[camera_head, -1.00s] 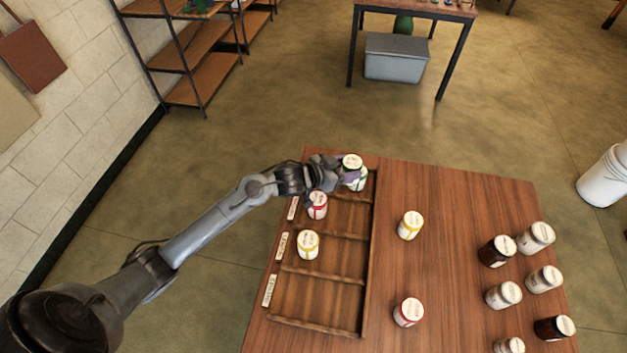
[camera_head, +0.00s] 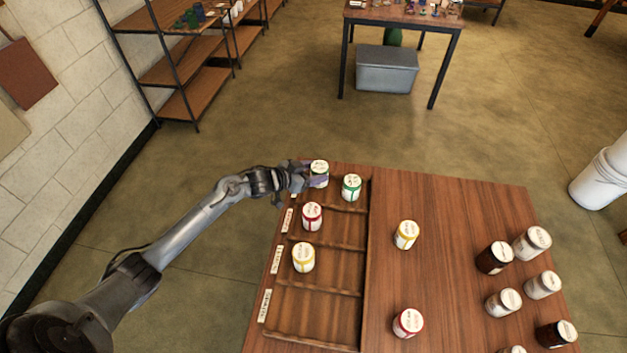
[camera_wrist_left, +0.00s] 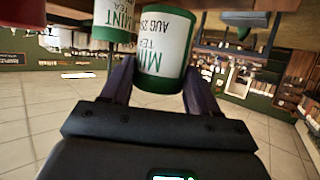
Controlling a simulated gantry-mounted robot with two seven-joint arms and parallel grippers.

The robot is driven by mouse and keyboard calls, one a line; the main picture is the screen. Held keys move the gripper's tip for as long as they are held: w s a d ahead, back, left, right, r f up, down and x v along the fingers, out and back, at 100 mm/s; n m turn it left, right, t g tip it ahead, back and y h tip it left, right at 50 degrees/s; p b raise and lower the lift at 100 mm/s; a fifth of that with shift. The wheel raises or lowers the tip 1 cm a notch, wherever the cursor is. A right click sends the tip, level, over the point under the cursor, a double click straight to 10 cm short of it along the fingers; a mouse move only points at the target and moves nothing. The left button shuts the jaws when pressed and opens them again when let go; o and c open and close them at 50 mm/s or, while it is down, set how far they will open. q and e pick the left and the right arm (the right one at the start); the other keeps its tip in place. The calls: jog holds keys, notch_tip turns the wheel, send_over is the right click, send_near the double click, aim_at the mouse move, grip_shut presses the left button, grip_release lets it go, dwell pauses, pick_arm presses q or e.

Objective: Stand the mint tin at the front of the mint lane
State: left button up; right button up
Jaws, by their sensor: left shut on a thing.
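My left gripper (camera_head: 309,181) is shut on a mint tin (camera_head: 319,168), white with green bands, at the left, label-side end of the rack's top lane. In the left wrist view the held mint tin (camera_wrist_left: 165,45) is between the two fingers, its lettering upside down. A second mint tin (camera_head: 351,187) stands in the same lane to the right; it also shows in the left wrist view (camera_wrist_left: 114,24). I cannot tell whether the held tin touches the lane floor. The top lane's label is hidden by my gripper. My right gripper is out of view.
The wooden rack (camera_head: 315,309) has lower lanes with a red tin (camera_head: 312,217) and a yellow tin (camera_head: 303,257); its bottom lane is empty. Another yellow tin (camera_head: 405,235), a red tin (camera_head: 408,323) and several jars stand on the table (camera_head: 450,220) to the right.

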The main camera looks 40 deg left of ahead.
pick_arm(q)
jog(key=shift+f, duration=1.95)
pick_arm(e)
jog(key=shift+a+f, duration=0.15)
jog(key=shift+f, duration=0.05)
pick_arm(q)
jog(key=shift+f, duration=0.1)
jog(key=o, duration=1.1)
jog(key=shift+f, duration=0.1)
jog(key=shift+o, duration=0.2)
jog(key=shift+s+r, duration=0.1)
jog(key=shift+r, duration=0.15)
jog(key=p+v, duration=0.1)
jog(key=v, duration=1)
jog(key=shift+s+r, duration=0.15)
jog(key=shift+s, duration=0.2)
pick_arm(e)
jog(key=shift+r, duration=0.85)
pick_arm(q)
jog(key=shift+a, duration=0.1)
